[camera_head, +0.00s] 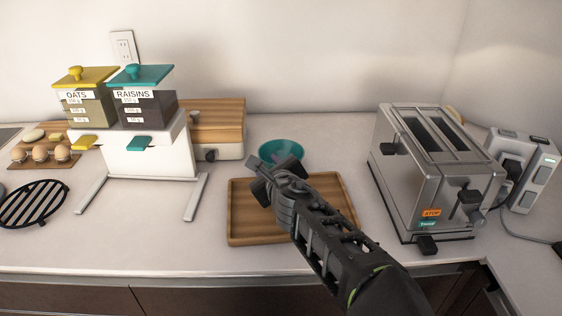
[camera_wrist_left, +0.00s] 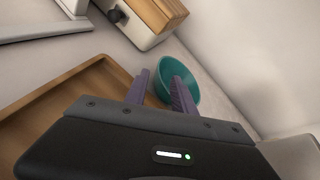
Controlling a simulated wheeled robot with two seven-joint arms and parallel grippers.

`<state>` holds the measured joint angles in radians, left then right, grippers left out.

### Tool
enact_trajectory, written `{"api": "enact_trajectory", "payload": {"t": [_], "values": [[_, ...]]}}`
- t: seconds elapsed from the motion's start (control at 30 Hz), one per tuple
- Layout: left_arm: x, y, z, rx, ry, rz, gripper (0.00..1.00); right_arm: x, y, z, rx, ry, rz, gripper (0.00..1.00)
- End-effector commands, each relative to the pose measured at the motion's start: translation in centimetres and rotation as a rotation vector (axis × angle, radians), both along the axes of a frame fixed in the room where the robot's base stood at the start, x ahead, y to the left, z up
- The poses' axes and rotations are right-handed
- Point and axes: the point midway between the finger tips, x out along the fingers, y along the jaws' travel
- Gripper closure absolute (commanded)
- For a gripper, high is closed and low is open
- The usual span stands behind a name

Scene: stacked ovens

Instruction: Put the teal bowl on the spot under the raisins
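The teal bowl (camera_head: 281,150) stands upright on the counter behind the wooden tray, and I see no contents in it. It also shows in the left wrist view (camera_wrist_left: 187,62), just beyond the fingertips. My left gripper (camera_head: 272,172) is in front of the bowl, above the tray's back edge. Its two purple fingers (camera_wrist_left: 160,82) are apart, with the bowl's near side behind them; I cannot tell whether they touch it. The raisins container (camera_head: 148,108) has a teal lid and teal lever. The counter spot under it (camera_head: 148,200), between the stand's legs, is bare. My right gripper is out of view.
The wooden tray (camera_head: 240,233) lies between the dispenser stand (camera_head: 150,160) and the toaster (camera_head: 435,175). A wooden-topped box (camera_head: 218,120) stands behind, left of the bowl. The yellow-lidded oats container (camera_head: 84,106), eggs (camera_head: 40,153) and black grate (camera_head: 35,203) are at left.

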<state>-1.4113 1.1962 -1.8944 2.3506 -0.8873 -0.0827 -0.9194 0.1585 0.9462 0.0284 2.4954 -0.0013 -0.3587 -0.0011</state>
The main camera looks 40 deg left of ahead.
Motion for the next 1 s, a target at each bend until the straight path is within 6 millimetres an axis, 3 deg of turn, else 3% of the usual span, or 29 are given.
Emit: {"api": "enact_trajectory", "payload": {"t": [0.5,1.0], "values": [[3.1,3.7,-1.7,0.000,0.000,0.002,0.69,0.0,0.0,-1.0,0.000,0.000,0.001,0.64],[3.2,3.8,-1.7,0.000,0.000,0.000,0.69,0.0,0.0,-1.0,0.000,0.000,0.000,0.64]]}}
